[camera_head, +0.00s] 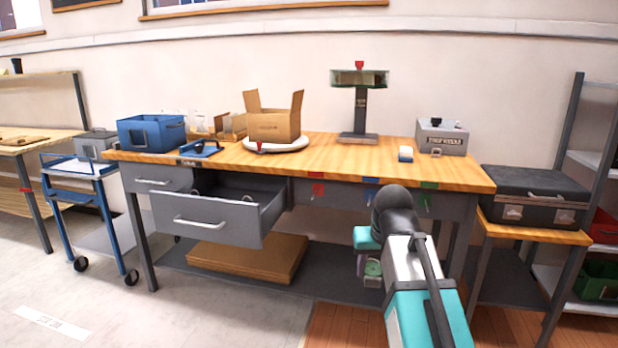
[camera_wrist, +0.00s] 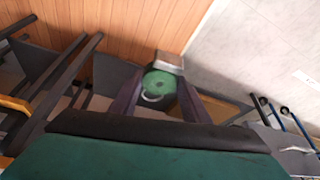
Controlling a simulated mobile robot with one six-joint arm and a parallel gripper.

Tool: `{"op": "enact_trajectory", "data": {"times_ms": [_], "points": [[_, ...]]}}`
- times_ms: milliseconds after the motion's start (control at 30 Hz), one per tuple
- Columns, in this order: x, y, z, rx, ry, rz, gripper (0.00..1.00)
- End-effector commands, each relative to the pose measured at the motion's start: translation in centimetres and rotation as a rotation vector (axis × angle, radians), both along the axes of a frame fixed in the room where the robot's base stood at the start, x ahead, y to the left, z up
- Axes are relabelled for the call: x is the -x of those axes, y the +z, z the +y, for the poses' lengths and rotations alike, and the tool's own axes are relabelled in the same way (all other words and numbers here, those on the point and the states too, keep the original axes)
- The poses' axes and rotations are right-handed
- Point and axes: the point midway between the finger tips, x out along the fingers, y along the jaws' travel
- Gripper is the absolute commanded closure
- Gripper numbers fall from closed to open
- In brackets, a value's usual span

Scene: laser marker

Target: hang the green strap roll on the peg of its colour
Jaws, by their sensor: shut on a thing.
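The green strap roll (camera_wrist: 160,82) is held between the two fingers of my gripper (camera_wrist: 158,98) in the wrist view. A pale ring or loop shows at its near side. In the head view the roll (camera_head: 373,267) hangs low in front of the workbench, at the fingers of my gripper (camera_head: 368,258), partly hidden by my arm. The green peg (camera_head: 427,203) is on the bench's front, right of my arm and above the roll, under a green label (camera_head: 430,185). The roll is apart from it.
A red peg (camera_head: 318,189) and a blue peg (camera_head: 371,195) are further left on the bench front. An open drawer (camera_head: 215,225) juts out at left. The bench's lower shelf (camera_head: 325,278) bears flat cardboard. A black case (camera_head: 535,185) stands on the side table at right.

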Motion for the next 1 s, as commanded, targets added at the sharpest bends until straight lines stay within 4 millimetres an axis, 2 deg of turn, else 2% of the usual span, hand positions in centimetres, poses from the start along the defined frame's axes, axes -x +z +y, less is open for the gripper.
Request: {"op": "enact_trajectory", "data": {"times_ms": [33, 1000], "points": [[-0.1, 1.2, 0.0, 0.000, 0.000, 0.000, 0.86], [-1.1, 10.6, 0.0, 0.000, 0.000, 0.001, 0.86]]}}
